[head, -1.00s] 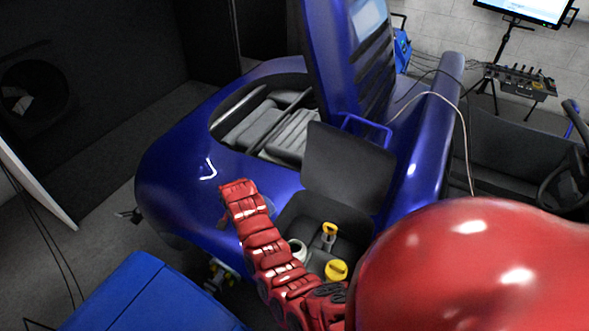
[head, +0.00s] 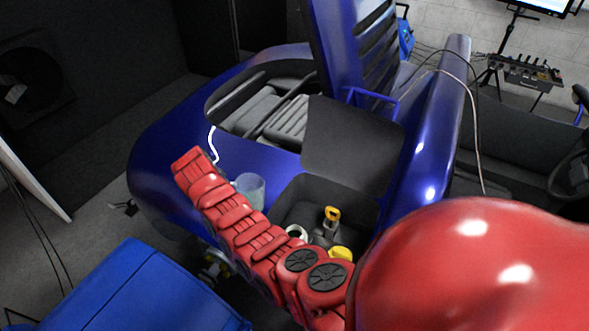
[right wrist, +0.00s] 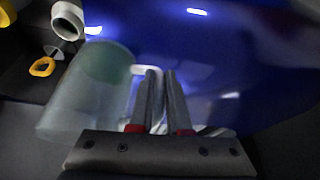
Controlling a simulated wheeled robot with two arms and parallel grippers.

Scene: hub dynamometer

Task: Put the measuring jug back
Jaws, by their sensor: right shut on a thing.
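The measuring jug (head: 250,190), a clear greenish cylinder, shows in the head view just beyond my red right arm, over the blue car body beside an open dark box (head: 290,205). In the right wrist view the jug (right wrist: 88,90) is left of my right gripper (right wrist: 160,78). The two fingers are close together at its pale handle and shut on it. The fingers are hidden in the head view. I cannot tell whether the jug touches the surface below. My left gripper is in neither view.
The box holds a white ring-ended part (head: 297,232), a yellow-handled item (head: 332,214) and a yellow-capped item (head: 340,253). Its raised lid (head: 352,145) stands behind. The blue car body (head: 165,150) surrounds it. A blue case (head: 150,290) stands at front left.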

